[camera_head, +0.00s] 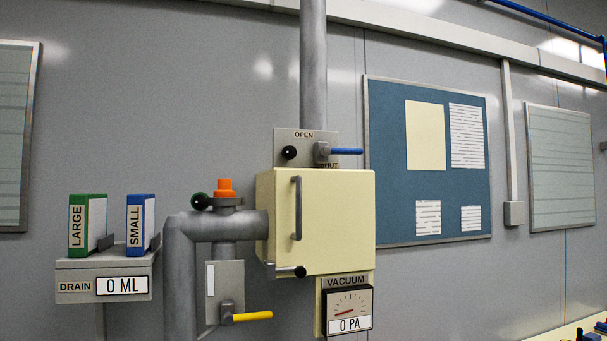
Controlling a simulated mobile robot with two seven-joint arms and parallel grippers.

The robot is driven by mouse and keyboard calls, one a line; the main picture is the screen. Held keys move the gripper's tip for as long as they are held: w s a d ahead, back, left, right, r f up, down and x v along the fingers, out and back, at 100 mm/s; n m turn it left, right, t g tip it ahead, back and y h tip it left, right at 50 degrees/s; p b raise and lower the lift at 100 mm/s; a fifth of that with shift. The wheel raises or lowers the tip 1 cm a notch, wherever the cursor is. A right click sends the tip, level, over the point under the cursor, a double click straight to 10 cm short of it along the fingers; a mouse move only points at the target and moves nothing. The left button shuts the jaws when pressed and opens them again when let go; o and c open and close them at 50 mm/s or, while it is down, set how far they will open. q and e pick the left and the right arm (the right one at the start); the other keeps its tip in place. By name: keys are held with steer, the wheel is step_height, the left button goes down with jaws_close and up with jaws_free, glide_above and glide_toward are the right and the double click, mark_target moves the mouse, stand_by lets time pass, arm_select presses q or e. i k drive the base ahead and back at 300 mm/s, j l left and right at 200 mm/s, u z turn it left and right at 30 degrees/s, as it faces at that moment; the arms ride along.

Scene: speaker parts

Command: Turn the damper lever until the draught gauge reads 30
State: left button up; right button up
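The lever with a blue handle (346,151) sits on a grey plate (307,139) on the vertical pipe, above the cream box. The plate is marked OPEN at the top and SHUT at the lower right. The blue handle points right, level, just above SHUT. A black knob (289,152) is left of it on the plate. The gauge (348,305), labelled VACUUM, hangs below the box; its display reads 0 PA and its red needle points left. Neither gripper is in view.
The cream box (335,215) has a vertical handle (297,208) and a black-tipped latch (298,271). A yellow lever (252,317) and an orange cap (225,187) are on the pipes at left. Green and blue binders (140,224) stand on the DRAIN shelf (75,285), reading 0 ML.

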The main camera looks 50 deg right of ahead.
mark_target(326, 150)
steer(key=z, duration=1.75)
